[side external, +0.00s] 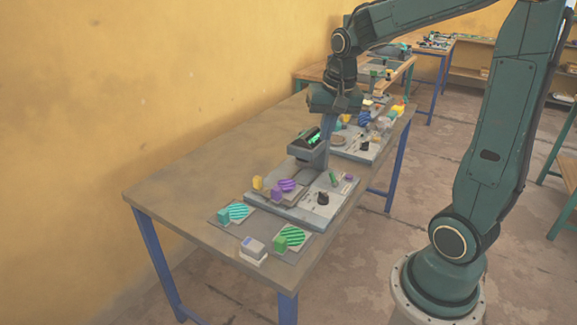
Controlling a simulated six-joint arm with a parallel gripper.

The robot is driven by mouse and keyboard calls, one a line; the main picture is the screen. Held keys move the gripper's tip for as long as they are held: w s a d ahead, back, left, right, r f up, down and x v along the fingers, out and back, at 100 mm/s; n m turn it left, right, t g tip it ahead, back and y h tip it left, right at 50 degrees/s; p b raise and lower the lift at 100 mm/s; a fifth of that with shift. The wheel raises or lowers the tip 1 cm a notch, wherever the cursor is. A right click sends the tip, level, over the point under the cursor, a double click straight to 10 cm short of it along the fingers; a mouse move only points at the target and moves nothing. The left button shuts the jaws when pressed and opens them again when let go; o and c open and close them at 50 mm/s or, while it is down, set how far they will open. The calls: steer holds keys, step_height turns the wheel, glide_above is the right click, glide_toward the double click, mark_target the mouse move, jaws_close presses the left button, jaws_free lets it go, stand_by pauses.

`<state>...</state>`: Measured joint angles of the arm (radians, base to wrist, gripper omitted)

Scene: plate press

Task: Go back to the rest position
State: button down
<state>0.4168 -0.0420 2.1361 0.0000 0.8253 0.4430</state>
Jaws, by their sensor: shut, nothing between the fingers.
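My gripper (334,110) hangs from my dark green arm at the upper middle, above the far part of the near press station; its fingers are small and partly lost against the grey post, and they are shut with nothing held. Below it stands the press (319,155), a grey post with a dark head that shows green. The press stands on a light grey base board (285,213). A purple piece with a striped plate (288,185) and a yellow block (257,183) sit at the near end of the board. I cannot tell whether the gripper touches the press.
A second cluttered station (362,145) stands behind. The table's left side (190,180) is bare beside the yellow wall.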

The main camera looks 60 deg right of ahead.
steer(key=s+a+r+n+t+y, duration=0.1)
steer(key=s+a+r+n+t, duration=0.2)
steer(key=s+a+n, duration=0.6)
steer(key=s+a+r, duration=0.1)
steer(key=s+a, duration=0.3)
steer(key=a, duration=0.1)
steer(key=shift+s+r+n, duration=0.15)
steer(key=shift+s+n, duration=0.15)
steer(key=shift+n, duration=0.1)
